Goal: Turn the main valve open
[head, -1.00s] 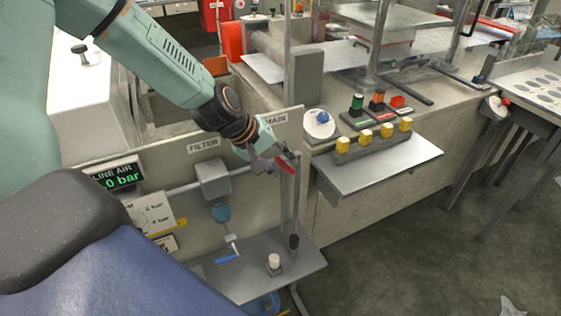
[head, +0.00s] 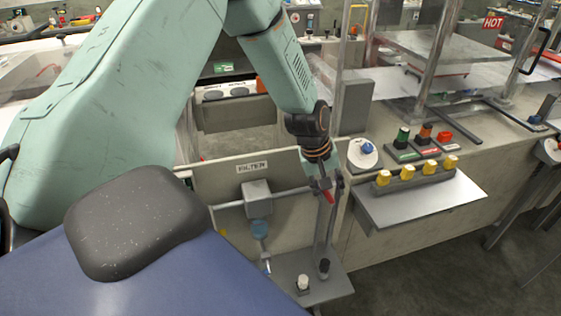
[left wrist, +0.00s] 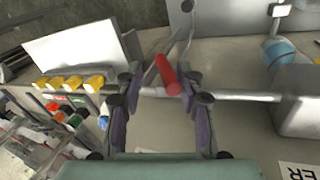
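The main valve's red lever (head: 329,196) is on the pipe at the right end of the grey panel, right of the filter. My left gripper (head: 325,184) is at the lever from above. In the left wrist view the red lever (left wrist: 168,75) shows between the two fingers of my left gripper (left wrist: 160,82), nearer the right-hand finger. The fingers are apart, with a gap left of the lever. Contact with the right-hand finger cannot be told. The MAIN label and the air pressure display are hidden in the head view. My right gripper is not in view.
The filter (head: 257,198) with its blue bowl hangs left of the valve. A low grey shelf (head: 330,288) stands below. A plate with several yellow knobs (head: 418,172) and a white dial (head: 362,153) are close on the right. Open floor lies at the lower right.

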